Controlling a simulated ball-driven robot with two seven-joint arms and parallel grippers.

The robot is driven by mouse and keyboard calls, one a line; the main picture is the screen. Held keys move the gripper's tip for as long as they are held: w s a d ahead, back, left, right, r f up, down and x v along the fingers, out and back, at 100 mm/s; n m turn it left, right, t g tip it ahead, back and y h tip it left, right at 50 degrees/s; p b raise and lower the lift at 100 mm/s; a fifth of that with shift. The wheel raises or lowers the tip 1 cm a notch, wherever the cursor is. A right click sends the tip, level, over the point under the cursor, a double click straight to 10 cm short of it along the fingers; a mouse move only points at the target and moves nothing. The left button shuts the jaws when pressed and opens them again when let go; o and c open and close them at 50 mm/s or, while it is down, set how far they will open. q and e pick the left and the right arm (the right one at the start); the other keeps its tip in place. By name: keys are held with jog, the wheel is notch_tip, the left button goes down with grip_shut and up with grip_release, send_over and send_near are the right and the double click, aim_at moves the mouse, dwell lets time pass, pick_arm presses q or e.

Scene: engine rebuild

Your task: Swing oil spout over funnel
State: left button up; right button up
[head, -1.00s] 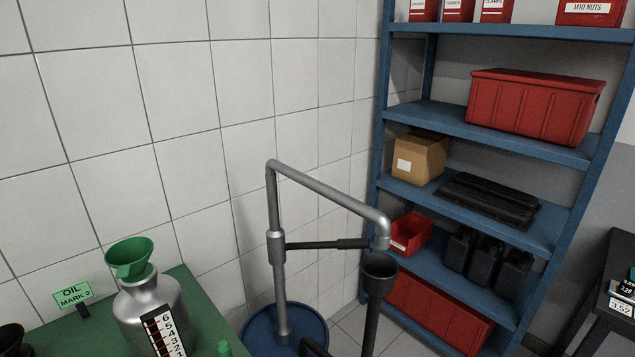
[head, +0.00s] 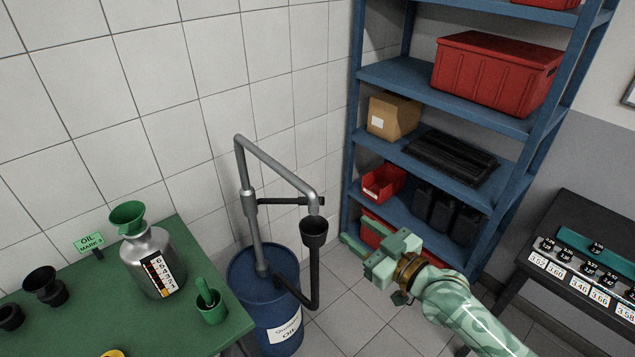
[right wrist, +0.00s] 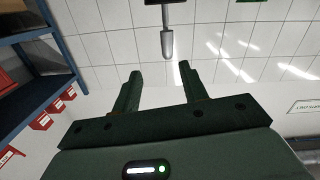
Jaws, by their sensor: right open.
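The grey oil spout (head: 280,167) rises from a blue oil drum (head: 278,325) and bends over to the right. Its outlet points down just above a black cup (head: 314,233) on a black bent pipe. A black bar (head: 285,201) runs level from the upright toward the outlet. The green funnel (head: 127,216) sits in the neck of a silver jug (head: 150,258) on the left bench, well left of the spout. My right gripper (head: 358,252) is open and empty, right of the black cup. Its two fingers (right wrist: 158,80) also show in the right wrist view. My left gripper is out of view.
A blue shelf unit (head: 433,145) with bins stands behind my right gripper. A dark table (head: 565,262) is at the right. The green bench (head: 120,315) holds a small green pot (head: 211,309) and black cups. Tiled floor is open between drum and shelf.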

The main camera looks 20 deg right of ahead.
notch_tip(320, 180, up, 2)
send_near(314, 196)
jog(key=w, duration=0.2)
pick_arm(q)
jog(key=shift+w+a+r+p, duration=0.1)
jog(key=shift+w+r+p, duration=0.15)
jog(key=shift+p, duration=0.1)
pick_arm(e)
jog(key=shift+n, duration=0.4)
jog(key=x, duration=1.1)
jog(key=shift+w+a+f, duration=0.2)
jog(key=shift+a+f, duration=0.05)
grip_shut()
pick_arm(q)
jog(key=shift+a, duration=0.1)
